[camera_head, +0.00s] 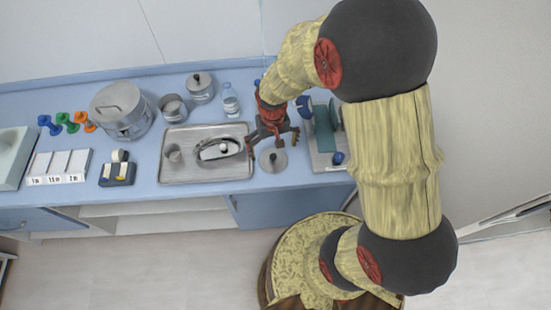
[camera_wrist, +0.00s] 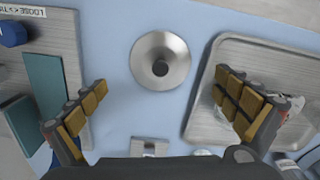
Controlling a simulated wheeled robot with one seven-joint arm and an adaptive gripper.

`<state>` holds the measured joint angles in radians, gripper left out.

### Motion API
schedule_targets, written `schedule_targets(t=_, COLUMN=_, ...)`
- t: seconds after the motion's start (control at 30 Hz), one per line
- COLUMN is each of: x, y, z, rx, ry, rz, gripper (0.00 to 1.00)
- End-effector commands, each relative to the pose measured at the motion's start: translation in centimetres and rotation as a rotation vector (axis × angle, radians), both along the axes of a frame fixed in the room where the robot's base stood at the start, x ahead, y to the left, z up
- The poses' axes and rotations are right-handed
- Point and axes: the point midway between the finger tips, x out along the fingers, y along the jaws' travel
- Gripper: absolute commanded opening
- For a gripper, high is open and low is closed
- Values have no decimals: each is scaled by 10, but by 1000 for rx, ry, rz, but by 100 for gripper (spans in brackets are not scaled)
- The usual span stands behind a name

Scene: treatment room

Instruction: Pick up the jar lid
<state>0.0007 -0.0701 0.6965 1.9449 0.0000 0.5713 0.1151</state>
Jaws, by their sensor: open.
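The jar lid (camera_head: 273,164) is a round steel disc lying flat on the blue counter, just right of the metal tray. In the wrist view the lid (camera_wrist: 145,50) is near the top middle, with a dark knob at its centre. My gripper (camera_head: 273,142) is open and empty above the counter, close to the lid. In the wrist view the fingers of my gripper (camera_wrist: 161,82) are spread wide, one to each side below the lid, not touching it. A small steel jar (camera_head: 173,108) stands behind the tray.
The metal tray (camera_head: 168,178) holds a small cup and an oval dish, left of the lid. A board (camera_head: 325,160) with green and blue items lies on the right. A bottle (camera_head: 230,100), a lidded pot (camera_head: 200,88) and a large drum (camera_head: 122,110) stand behind.

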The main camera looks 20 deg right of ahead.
Motion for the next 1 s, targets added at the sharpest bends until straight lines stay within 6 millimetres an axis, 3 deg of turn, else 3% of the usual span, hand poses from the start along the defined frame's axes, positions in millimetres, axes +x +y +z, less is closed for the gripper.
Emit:
schedule_targets(t=0.43, x=5, y=-1, z=-51, rx=0, ry=1, rz=0, gripper=100)
schedule_targets(t=0.67, x=6, y=-1, z=-53, rx=0, ry=-1, rz=0, gripper=100)
schedule_targets(t=1.0, x=6, y=-1, z=-53, rx=0, ry=-1, rz=0, gripper=82)
